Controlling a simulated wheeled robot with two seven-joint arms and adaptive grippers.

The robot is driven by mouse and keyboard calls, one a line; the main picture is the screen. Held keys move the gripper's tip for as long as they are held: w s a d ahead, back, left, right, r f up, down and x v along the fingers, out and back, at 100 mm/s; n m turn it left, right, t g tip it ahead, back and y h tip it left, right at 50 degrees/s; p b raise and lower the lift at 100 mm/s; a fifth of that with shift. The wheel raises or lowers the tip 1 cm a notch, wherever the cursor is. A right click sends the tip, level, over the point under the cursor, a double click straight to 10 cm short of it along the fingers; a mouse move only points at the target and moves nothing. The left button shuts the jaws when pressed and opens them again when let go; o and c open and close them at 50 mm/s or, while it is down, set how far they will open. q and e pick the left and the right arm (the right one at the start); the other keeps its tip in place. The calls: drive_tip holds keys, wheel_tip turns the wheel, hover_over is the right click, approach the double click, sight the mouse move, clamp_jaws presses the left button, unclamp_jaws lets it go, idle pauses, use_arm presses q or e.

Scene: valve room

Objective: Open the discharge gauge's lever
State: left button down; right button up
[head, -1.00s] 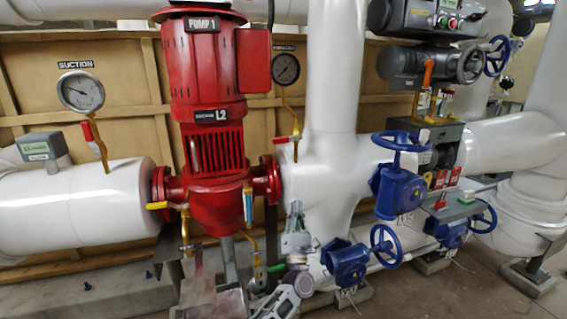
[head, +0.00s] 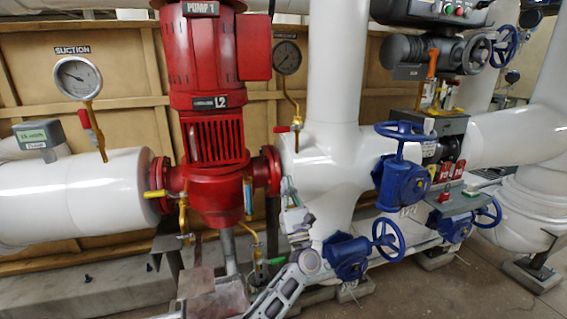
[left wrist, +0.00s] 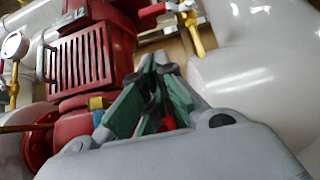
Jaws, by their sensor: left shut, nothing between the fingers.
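The discharge gauge (head: 287,57) is a dark-faced dial on a yellow stem, just right of the red pump. Its small red lever (head: 282,129) sticks out to the left, across the stem's foot, above the white pipe. In the left wrist view the yellow stem (left wrist: 194,34) stands at the top, beyond the fingertips, with the red lever (left wrist: 151,11) to its left. My left gripper (head: 289,187) is below the lever and apart from it, pointing up. In the left wrist view its green-padded fingers (left wrist: 160,60) are closed together and empty. My right gripper is not in view.
The red pump (head: 215,150) stands close left of my left gripper. The suction gauge (head: 78,78) is farther left, its red lever hanging along its stem. Blue handwheel valves (head: 402,185) and the thick white pipe (head: 335,80) are to the right.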

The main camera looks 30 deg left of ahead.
sight(289, 128)
use_arm(q)
drive_tip(key=s+d+r+x, duration=0.1)
drive_tip(key=r+x, duration=0.1)
drive_tip(key=x, duration=1)
drive_tip(key=shift+r, duration=0.25)
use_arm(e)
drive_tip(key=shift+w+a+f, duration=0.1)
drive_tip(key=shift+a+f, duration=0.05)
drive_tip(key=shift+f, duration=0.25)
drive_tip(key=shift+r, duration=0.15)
use_arm(q)
drive_tip(key=shift+s+r+m+t+h+p, duration=0.15)
drive_tip(key=shift+m+t+h+p, duration=0.25)
drive_tip(key=shift+m, duration=0.4)
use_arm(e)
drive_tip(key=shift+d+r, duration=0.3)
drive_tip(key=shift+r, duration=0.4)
use_arm(q)
drive_tip(key=shift+t, duration=0.3)
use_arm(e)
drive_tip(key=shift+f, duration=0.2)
